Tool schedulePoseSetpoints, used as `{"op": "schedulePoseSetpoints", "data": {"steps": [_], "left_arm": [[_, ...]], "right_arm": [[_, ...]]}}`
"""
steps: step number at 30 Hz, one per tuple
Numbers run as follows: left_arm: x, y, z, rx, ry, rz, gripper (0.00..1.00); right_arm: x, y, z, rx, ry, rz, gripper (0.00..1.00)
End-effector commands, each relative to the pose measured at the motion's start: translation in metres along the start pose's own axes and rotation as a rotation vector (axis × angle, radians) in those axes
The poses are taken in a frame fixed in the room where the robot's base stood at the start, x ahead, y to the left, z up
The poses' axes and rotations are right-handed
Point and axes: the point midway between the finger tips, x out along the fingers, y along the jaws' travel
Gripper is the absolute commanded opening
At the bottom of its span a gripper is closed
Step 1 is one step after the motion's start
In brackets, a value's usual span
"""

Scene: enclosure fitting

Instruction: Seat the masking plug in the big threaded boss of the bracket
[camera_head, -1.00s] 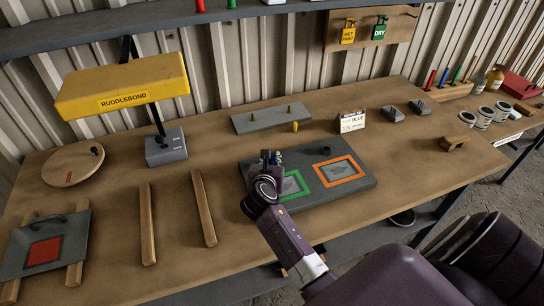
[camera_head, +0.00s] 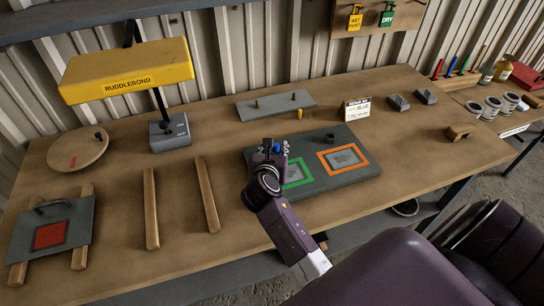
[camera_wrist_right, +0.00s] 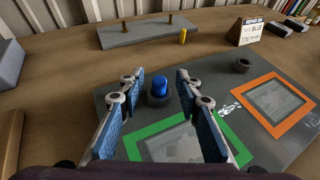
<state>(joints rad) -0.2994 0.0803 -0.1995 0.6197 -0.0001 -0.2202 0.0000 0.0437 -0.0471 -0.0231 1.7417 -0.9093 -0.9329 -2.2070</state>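The bracket is a dark grey plate (camera_head: 357,179) on the bench, with a green-framed and an orange-framed panel. A blue masking plug (camera_wrist_right: 160,85) stands upright in the dark round boss (camera_wrist_right: 158,100) near the plate's back left; how deep it sits I cannot tell. A second dark boss (camera_wrist_right: 241,65) is empty of blue and stands further right. My right gripper (camera_wrist_right: 158,82) is open, its blue-padded fingers apart on either side of the plug, with no visible contact. In the head view the right gripper (camera_head: 270,150) is over the plate's left part. My left gripper is not in view.
A yellow peg (camera_head: 300,113) stands behind the plate, before a grey board with two pegs (camera_head: 276,105). A sign card (camera_head: 357,110) stands back right. A yellow lamp (camera_head: 128,70) and wooden rails (camera_head: 208,195) lie left. Bench between rails and plate is clear.

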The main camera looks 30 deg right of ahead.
Motion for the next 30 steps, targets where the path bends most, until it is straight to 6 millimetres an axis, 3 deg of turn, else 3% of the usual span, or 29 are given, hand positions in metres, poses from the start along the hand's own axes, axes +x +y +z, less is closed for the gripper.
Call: {"op": "schedulePoseSetpoints", "data": {"steps": [6,12,18,30], "left_arm": [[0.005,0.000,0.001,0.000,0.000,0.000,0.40],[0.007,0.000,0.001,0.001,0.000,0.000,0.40],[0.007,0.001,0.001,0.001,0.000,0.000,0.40],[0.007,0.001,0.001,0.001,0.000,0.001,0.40]], "right_arm": [[-0.050,0.001,-0.001,0.002,0.000,0.002,0.31],[-0.080,0.001,-0.001,0.001,-0.001,0.001,0.31],[-0.090,0.000,0.000,0.001,-0.001,0.000,0.31],[-0.090,0.000,0.001,0.001,-0.001,0.000,0.31]]}}
